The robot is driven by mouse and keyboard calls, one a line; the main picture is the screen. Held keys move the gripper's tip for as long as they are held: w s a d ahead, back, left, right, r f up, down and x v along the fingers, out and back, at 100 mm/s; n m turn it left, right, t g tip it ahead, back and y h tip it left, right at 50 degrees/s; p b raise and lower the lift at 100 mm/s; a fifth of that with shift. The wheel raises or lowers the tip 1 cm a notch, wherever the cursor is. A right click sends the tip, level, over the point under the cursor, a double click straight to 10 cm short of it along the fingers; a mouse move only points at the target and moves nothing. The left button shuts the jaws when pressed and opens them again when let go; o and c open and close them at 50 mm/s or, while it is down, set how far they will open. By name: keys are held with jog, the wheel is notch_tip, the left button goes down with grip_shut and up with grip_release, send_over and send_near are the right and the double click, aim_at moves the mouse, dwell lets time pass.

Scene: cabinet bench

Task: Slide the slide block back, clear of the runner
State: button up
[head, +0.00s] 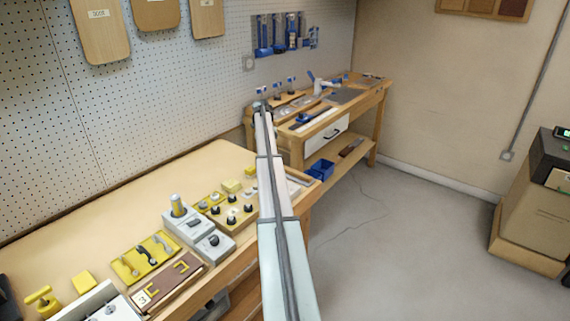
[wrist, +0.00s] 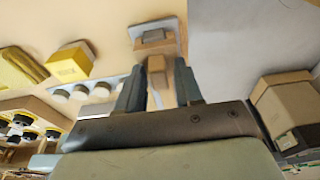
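My gripper (wrist: 160,72) shows in the wrist view with its two grey fingers apart. Between the fingertips, in the picture, is a small brown wooden block (wrist: 157,66), which looks like the slide block. It lies on a narrow wooden strip, apparently the runner, that passes down between the fingers. At the strip's far end is a grey piece (wrist: 153,37) on a wooden base. I see no clear contact between fingers and block, and cannot tell the depth between them. In the head view my arm hides the gripper and the block.
A yellow block (wrist: 70,62), round pale knobs (wrist: 80,92) and a board with black knobs (wrist: 22,128) lie left in the wrist view. A yellow tray (head: 145,257) and grey switch boxes (head: 198,232) stand along the bench (head: 110,215). Floor lies beyond its right edge.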

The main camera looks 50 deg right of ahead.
notch_tip(320, 180, up, 10)
dwell(1.2)
dwell(0.4)
